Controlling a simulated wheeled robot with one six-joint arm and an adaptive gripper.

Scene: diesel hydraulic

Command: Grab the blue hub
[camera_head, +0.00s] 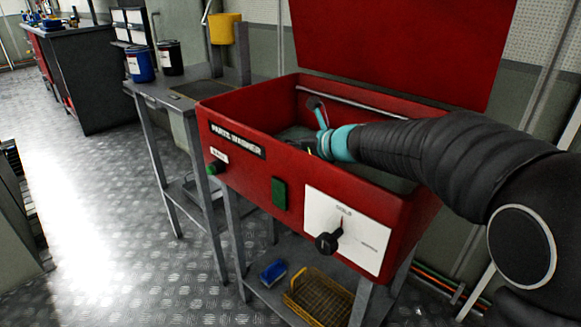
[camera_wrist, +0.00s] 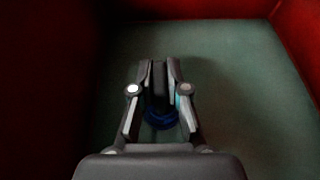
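A dark-blue round part, seemingly the blue hub (camera_wrist: 158,119), shows low between the fingers of my gripper (camera_wrist: 161,72) in the wrist view. It is partly hidden, and a dark upright shape stands between the fingertips above it. The fingers are fairly close together and point down into the red-walled basin. The dark picture does not show whether they touch the hub. In the head view my arm reaches into the open red parts washer (camera_head: 236,165) from the right.
The washer's raised red lid (camera_head: 400,45) stands behind the basin, and its walls surround my gripper. A blue object (camera_head: 273,272) and a yellow wire basket (camera_head: 318,298) sit on the shelf below. A grey table with a blue can (camera_head: 140,65) stands at left.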

